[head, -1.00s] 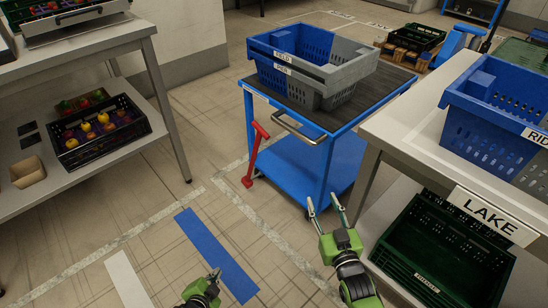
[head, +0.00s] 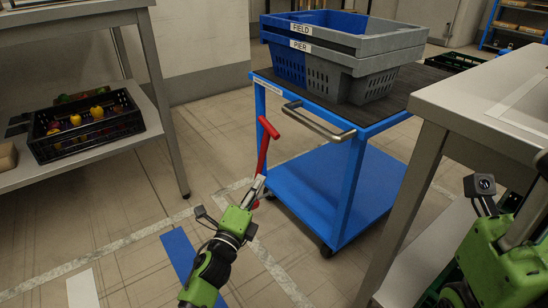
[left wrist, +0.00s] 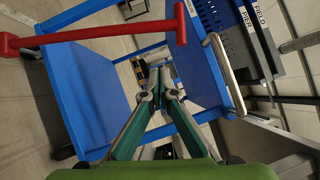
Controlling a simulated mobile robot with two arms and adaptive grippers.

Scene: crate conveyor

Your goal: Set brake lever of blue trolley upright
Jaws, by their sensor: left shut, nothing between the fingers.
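The blue trolley (head: 340,188) stands in the middle of the head view, with a metal push handle (head: 318,122). Its red brake lever (head: 264,152) is at the near left corner. It leans slightly in the picture, with a short crossbar on top; my left gripper hides its lower part. In the left wrist view the lever (left wrist: 100,33) runs along the upper left, apart from the fingers. My left gripper (head: 258,184) is shut and empty, close to the lever's lower part. My right gripper (head: 520,228) is at the right edge, its fingers largely cut off.
FIELD and PIER crates (head: 340,62) are stacked on the trolley. A grey table (head: 455,110) stands close on the right. A shelf at left holds a black crate (head: 85,143) of produce. The floor left of the trolley is clear, with a blue stripe (head: 180,252).

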